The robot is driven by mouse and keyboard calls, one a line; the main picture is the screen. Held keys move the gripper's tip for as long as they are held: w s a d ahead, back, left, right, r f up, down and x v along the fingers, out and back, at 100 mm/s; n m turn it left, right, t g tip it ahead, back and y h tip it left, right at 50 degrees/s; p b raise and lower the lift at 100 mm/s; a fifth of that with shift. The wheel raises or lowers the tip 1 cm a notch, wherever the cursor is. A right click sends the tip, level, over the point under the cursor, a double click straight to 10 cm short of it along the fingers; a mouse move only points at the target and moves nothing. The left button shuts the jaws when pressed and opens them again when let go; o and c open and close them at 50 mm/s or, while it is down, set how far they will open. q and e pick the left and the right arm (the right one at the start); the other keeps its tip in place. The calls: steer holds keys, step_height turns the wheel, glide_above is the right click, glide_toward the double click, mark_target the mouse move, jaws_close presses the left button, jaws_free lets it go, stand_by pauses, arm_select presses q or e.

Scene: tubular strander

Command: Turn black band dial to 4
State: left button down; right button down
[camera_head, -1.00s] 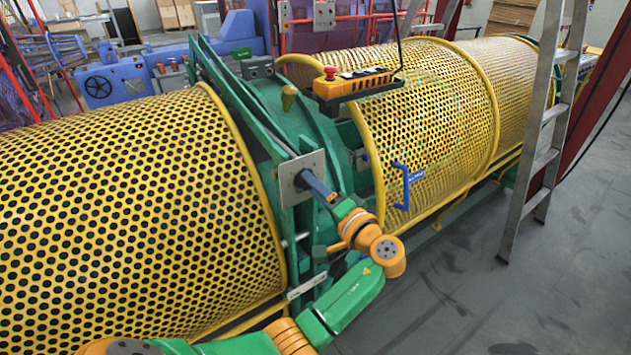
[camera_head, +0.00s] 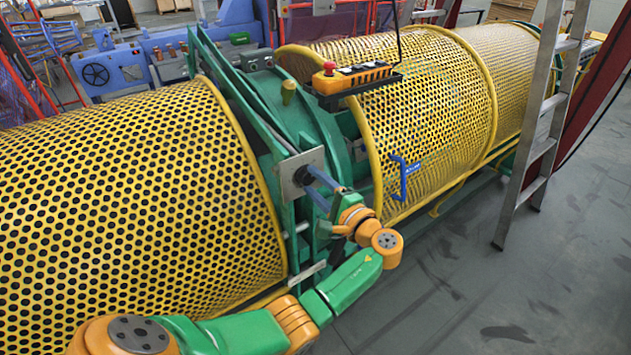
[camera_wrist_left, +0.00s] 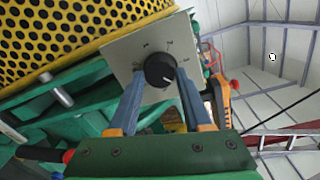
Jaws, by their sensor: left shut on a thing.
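The black dial (camera_wrist_left: 159,70) sits on a square grey plate (camera_wrist_left: 125,60) in the left wrist view. A white pointer line on the dial points to the lower right of that picture. Small marks surround the dial, but they are too small to read. My left gripper (camera_wrist_left: 157,75) has its two blue-grey fingers on either side of the dial, shut on it. In the head view the plate (camera_head: 291,184) is on the green frame between the yellow guards, and my left gripper (camera_head: 308,180) reaches it from the right. The fingers hide the dial there. My right gripper is not in view.
Yellow perforated guards (camera_head: 120,200) lie on both sides of the green frame (camera_head: 312,122). An orange control box (camera_head: 355,80) with a red button hangs above. A blue handle (camera_head: 404,176) is to the right. A ladder (camera_head: 540,130) stands at the right on open grey floor.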

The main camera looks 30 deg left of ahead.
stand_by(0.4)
arm_select(q)
steer(key=shift+c, duration=1.7)
jaws_free()
steer(key=b+v, duration=0.2)
steer(key=v, duration=0.5)
steer(key=shift+b, duration=0.35)
